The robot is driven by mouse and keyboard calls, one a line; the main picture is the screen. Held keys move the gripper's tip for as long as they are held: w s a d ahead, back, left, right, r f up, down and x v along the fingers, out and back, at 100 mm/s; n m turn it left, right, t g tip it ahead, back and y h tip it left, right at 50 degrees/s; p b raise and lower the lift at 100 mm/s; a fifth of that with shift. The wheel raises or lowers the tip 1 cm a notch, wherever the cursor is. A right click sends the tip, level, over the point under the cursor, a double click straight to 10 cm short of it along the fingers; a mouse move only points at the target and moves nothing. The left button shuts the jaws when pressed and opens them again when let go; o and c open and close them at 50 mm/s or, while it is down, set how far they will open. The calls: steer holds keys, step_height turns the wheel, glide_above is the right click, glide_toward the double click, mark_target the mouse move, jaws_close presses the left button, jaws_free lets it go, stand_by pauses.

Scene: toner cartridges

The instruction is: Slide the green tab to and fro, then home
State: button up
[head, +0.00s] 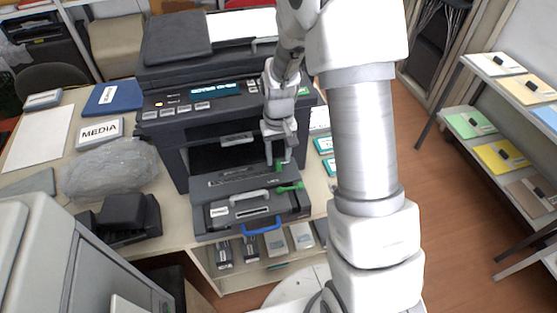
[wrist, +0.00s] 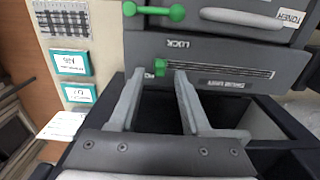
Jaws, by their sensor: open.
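The small green tab (wrist: 160,67) sits at the left end of a narrow slot (wrist: 225,73) in the dark grey drum unit (wrist: 225,50), in the wrist view. My gripper (wrist: 159,74) is open, its two pale fingertips on either side of the tab; I cannot tell whether either touches it. In the head view my gripper (head: 279,158) reaches down over the printer's open front (head: 235,182), and a bit of the green tab (head: 278,165) shows at its tips. A larger green lever (wrist: 155,11) lies beyond the slot; it also shows in the head view (head: 290,187).
The printer (head: 165,125) stands on a cream table. A blue handle (head: 262,228) and a grey handle (head: 248,196) are at its front. A grey wrapped bag (head: 110,170) and a MEDIA box (head: 100,131) lie to the left. Shelves with coloured folders (head: 500,155) stand right.

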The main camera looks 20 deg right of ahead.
mark_target(279, 167)
steer(key=shift+f, duration=1.25)
jaws_close()
stand_by(0.5)
